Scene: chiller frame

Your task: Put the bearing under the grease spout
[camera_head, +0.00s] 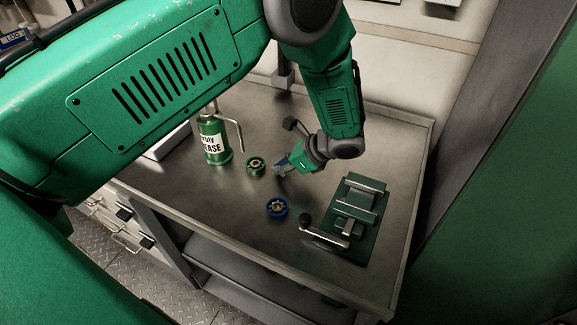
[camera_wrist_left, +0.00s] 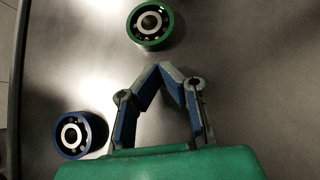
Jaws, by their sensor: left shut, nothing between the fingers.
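A green grease bottle (camera_head: 214,140) stands on the metal table, with a thin spout (camera_head: 238,130) bending down on its right side. A green-rimmed bearing (camera_head: 256,165) lies near the spout's lower end, slightly right of it; I cannot tell whether it is directly beneath. In the left wrist view this bearing (camera_wrist_left: 150,24) is beyond the fingertips, apart from them. A blue-rimmed bearing (camera_head: 277,208) lies nearer the front; it also shows in the left wrist view (camera_wrist_left: 80,135). My left gripper (camera_head: 279,168) is shut and empty, just right of the green bearing. My right gripper is not seen.
A dark green vise-like fixture (camera_head: 352,215) with metal bars and a black-knobbed handle (camera_head: 305,220) stands at the table's right. Bare table (camera_head: 225,215) lies left of the blue bearing. Drawers (camera_head: 125,220) are below the left edge.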

